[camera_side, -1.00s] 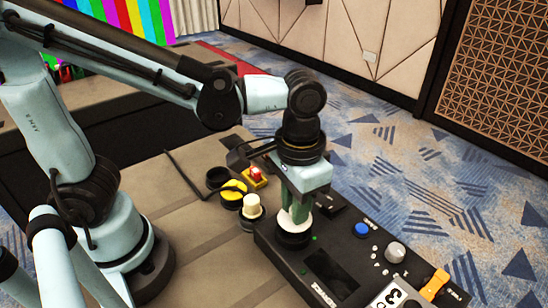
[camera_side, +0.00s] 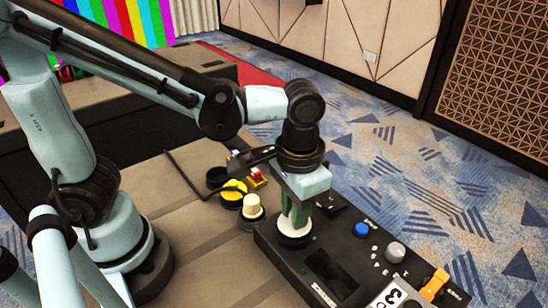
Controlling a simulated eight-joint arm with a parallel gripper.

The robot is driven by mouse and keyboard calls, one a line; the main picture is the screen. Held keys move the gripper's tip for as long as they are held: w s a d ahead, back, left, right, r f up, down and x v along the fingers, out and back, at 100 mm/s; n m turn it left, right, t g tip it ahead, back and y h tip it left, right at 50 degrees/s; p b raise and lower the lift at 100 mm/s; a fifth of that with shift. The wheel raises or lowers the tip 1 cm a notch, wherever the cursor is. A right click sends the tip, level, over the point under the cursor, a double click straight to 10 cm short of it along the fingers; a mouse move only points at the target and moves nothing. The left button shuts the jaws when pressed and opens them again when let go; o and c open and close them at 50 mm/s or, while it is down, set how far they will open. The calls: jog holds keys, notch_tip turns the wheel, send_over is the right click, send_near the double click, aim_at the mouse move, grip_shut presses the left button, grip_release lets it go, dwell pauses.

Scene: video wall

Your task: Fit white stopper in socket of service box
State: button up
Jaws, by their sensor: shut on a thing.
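The black service box (camera_side: 324,270) lies at the lower middle, running to the lower right. My gripper (camera_side: 293,222) points down over its near-left part, its green fingers shut on the white stopper (camera_side: 284,231). The stopper shows as a white disc around the fingertips. It is at the round black socket (camera_side: 293,244), whose dark rim shows below and around it. I cannot tell how deep the stopper sits. The fingers hide its middle.
The box carries a blue button (camera_side: 361,230), a grey knob (camera_side: 395,252) and an orange handle (camera_side: 435,284). Left of the gripper stand a cream-topped piece (camera_side: 251,206), a black-and-yellow round piece (camera_side: 233,191) and a red-and-yellow switch (camera_side: 257,177). The tabletop (camera_side: 200,245) at left is mostly clear.

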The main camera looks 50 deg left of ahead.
jog(key=shift+f, duration=0.7)
dwell(1.4)
jog(key=o, duration=1.1)
jog(key=shift+r, duration=4)
jog(key=shift+w+a+f+n+t, duration=0.3)
jog(key=shift+a+t, duration=0.85)
jog(key=shift+a, duration=1.25)
jog(key=shift+w+a+f+n+t, duration=0.35)
jog(key=shift+a+t, duration=0.85)
jog(key=shift+a, duration=1.25)
jog(key=shift+w+a+f+n+t, duration=0.15)
jog(key=shift+w+a+f+t, duration=0.3)
jog(key=shift+a+t, duration=1.35)
